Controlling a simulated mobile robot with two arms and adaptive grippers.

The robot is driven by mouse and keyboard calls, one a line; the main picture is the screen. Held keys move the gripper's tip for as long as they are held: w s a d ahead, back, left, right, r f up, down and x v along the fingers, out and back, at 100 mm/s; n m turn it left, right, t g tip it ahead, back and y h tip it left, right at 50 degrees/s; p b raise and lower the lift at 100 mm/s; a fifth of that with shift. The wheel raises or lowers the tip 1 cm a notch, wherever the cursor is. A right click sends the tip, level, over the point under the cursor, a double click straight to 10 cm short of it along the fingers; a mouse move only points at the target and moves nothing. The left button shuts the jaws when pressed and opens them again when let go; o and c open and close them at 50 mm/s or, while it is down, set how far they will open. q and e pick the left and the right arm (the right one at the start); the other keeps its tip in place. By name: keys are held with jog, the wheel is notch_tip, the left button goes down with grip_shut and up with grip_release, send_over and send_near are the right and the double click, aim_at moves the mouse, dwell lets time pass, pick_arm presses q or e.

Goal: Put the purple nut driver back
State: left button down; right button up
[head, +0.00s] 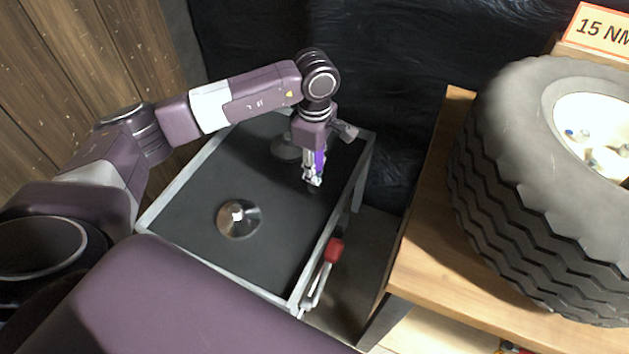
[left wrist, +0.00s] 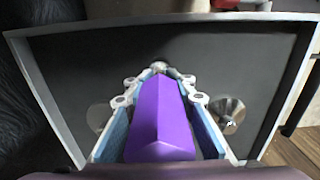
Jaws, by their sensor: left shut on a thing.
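My left gripper (head: 314,180) points down over the far right part of a cart's dark top (head: 200,190). It is shut on the purple nut driver (head: 320,160). The driver's purple handle (left wrist: 160,118) fills the space between the fingers in the left wrist view, and a small metal tip shows beyond it. The gripper hides much of the driver in the head view, and I cannot tell whether its tip touches the cart top. My right gripper is in neither view.
A metal disc with a white centre (head: 239,218) sits on the cart top; another disc (head: 286,147) is partly behind my arm. The cart has a raised grey rim and a red-handled lever (head: 333,250). A wooden bench (head: 425,235) at right carries a large tyre (head: 530,190) and a "15 NM" sign (head: 601,28).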

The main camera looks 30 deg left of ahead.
pick_arm(q)
notch_tip(320, 180, down, 4)
jog(key=shift+r, duration=0.25)
jog(key=shift+f, duration=0.35)
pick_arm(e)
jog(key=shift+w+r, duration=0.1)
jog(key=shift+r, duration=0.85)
pick_arm(q)
jog(key=shift+f+b, duration=0.1)
jog(key=shift+b, duration=0.25)
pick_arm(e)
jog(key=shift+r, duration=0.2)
pick_arm(q)
jog(key=c, duration=1.6)
grip_release()
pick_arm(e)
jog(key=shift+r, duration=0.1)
pick_arm(q)
notch_tip(320, 180, up, 12)
jog(key=shift+r+p, duration=0.15)
jog(key=shift+p, duration=0.7)
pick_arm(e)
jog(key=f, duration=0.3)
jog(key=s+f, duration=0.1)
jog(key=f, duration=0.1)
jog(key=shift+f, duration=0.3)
